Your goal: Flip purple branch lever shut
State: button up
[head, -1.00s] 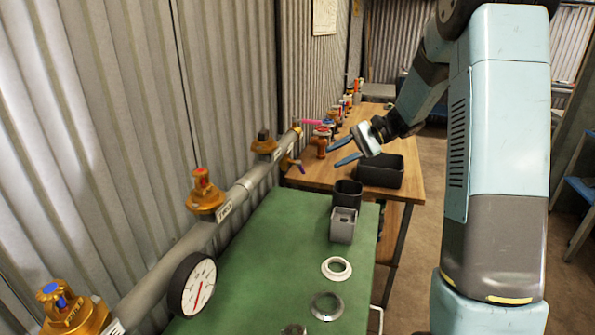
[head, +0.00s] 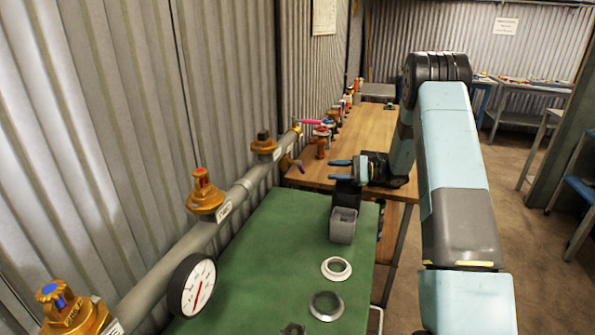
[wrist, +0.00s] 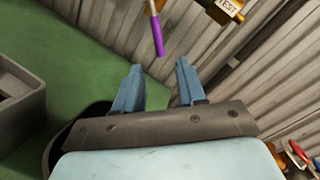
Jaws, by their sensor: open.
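The purple branch lever (wrist: 157,36) hangs down from its valve at the top middle of the wrist view. In the head view the purple lever (head: 298,166) is a small piece below the far part of the grey pipe, left of my gripper. My gripper (head: 334,170) is open and empty, above the far end of the green bench, with its blue fingers pointing left at the pipe. In the wrist view my gripper (wrist: 159,67) has the lever's lower end just beyond and between its fingertips, apart from them.
The grey pipe (head: 240,187) runs along the corrugated wall with brass valves and a gauge (head: 191,285). A pink lever (head: 309,122) sits at its far end. A grey box (head: 343,230) and rings stand on the green bench (head: 255,250). A wooden table (head: 385,133) is behind.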

aim_at(301, 169)
jog(key=a, duration=0.4)
jog(key=w+a, duration=0.1)
jog(key=a, duration=0.7)
jog(key=shift+w, duration=0.25)
jog(key=shift+c, duration=0.2)
grip_shut()
jog(key=shift+a+r, duration=0.1)
jog(key=shift+a, duration=0.15)
